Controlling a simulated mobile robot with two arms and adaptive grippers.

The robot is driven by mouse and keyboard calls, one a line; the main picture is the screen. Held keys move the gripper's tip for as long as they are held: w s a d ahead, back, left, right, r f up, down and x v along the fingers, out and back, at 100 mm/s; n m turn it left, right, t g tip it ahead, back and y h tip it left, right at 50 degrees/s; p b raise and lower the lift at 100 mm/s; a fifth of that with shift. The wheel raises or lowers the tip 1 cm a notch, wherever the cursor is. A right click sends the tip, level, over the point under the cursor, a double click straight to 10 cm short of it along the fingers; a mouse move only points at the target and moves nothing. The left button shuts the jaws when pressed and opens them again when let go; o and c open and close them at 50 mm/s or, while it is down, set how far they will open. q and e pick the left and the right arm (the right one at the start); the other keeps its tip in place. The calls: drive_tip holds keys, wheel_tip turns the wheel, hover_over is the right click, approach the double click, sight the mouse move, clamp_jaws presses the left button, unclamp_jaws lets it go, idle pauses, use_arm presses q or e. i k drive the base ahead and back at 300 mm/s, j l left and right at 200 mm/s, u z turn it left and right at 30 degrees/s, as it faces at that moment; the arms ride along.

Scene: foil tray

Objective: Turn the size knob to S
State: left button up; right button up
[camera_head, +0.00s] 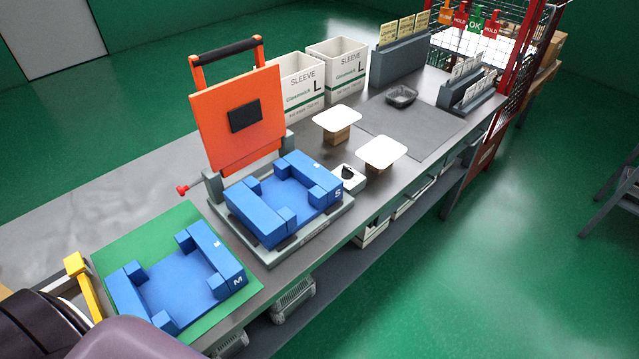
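A dark knob (347,171) sits on top of a small white box (356,183) on the bench, just right of the blue fixture marked S. The knob is small in this view, and I cannot read any size marks around it or tell which way it points. The blue S fixture (290,197) sits on a grey press base under a raised orange lid (238,115) with a black handle. A second blue fixture (180,280), marked M, lies on a green mat (120,238).
Two white plates on brown blocks, a left one (337,117) and a right one (383,152), stand beyond the knob box.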

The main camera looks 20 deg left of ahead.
sight(346, 173)
drive_tip(key=i+l+u, duration=0.1)
drive_tip(key=u, duration=0.4)
drive_tip(key=l+u, duration=0.15)
drive_tip(key=u, duration=0.35)
drive_tip(key=i+l+u, duration=0.1)
drive_tip(key=u, duration=0.4)
drive_tip(key=l, duration=0.1)
